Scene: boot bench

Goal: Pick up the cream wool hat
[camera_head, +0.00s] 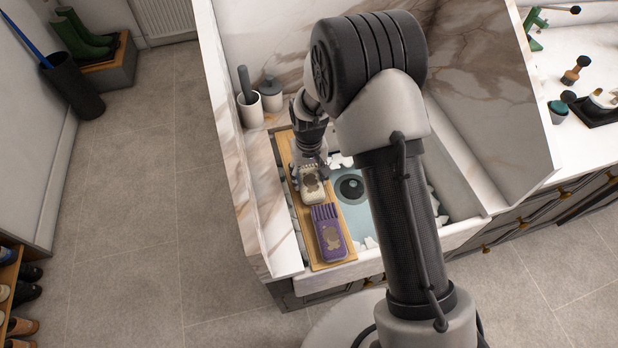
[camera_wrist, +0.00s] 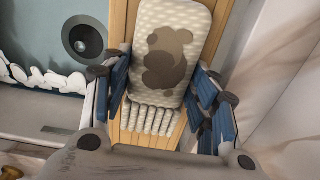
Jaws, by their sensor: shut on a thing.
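The cream wool hat (camera_head: 311,184) has a ribbed cuff and brown stains. It is at the wooden board (camera_head: 294,205) laid across the sink. In the wrist view the hat (camera_wrist: 190,22) shows large, its cuff towards the camera. My gripper (camera_head: 310,174) reaches down over the hat's far part. In the wrist view my gripper (camera_wrist: 160,88) has blue-padded fingers on both sides of the hat, shut on it. I cannot tell whether the hat rests on the board or is just above it.
A purple stained hat (camera_head: 331,240) lies on the board's near end. The sink (camera_head: 354,220) has pale water, white foam and a dark round drain. A white cup (camera_head: 250,109) and a lidded jar (camera_head: 271,94) stand behind. Marble sides (camera_head: 280,235) rise around the basin.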

